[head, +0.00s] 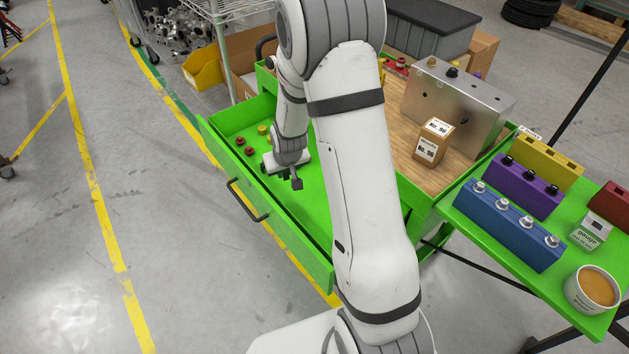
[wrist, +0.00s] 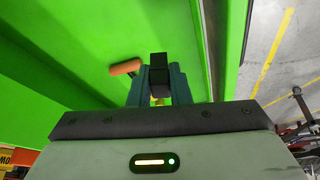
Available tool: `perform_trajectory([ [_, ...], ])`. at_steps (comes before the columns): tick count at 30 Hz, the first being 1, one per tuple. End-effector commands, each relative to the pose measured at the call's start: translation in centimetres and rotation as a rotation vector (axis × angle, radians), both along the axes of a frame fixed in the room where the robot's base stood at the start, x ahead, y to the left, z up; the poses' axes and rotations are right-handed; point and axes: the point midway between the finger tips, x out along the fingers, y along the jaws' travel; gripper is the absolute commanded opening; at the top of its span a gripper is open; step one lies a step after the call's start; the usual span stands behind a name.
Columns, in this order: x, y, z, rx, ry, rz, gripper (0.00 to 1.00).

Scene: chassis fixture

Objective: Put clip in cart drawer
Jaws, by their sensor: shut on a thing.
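The green cart drawer (head: 310,232) is pulled open at the cart's left side. My gripper (head: 287,172) is inside the drawer's outline, pointing down into it. In the wrist view my gripper (wrist: 158,82) has its teal fingers closed on a small black block, which I take to be the clip (wrist: 158,62). The clip also shows in the head view as a small dark piece (head: 297,184) at the fingertips. The green drawer floor and wall (wrist: 225,40) lie beyond it. I cannot tell whether the clip touches the floor.
Red knobs (head: 240,141) and a yellow knob (head: 262,129) lie at the drawer's far end. An orange rounded piece (wrist: 125,67) shows beside the clip. The cart's wooden top (head: 405,165) holds a metal box (head: 460,105) and a small carton (head: 433,143).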

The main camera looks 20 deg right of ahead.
Motion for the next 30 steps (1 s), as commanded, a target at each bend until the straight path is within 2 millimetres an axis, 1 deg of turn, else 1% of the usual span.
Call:
perform_trajectory([
  [1, 1.4, -0.1, -2.3, -0.002, -0.005, 0.011, 0.0],
  [3, 2.9, -0.1, -3.1, -0.004, -0.003, 0.033, 0.0],
  [9, 6.8, 0.0, -4.6, -0.003, 0.001, 0.101, 0.0],
  [15, 9.9, 0.3, -5.2, 0.007, -0.001, 0.179, 0.0],
  [19, 11.1, 0.5, -5.0, 0.014, -0.003, 0.222, 0.0],
  [25, 11.9, 0.7, -4.5, 0.021, -0.004, 0.258, 0.0],
  [28, 11.9, 0.7, -5.1, 0.022, -0.002, 0.263, 0.0],
  [30, 11.9, 0.7, -6.1, 0.023, -0.001, 0.263, 0.0],
])
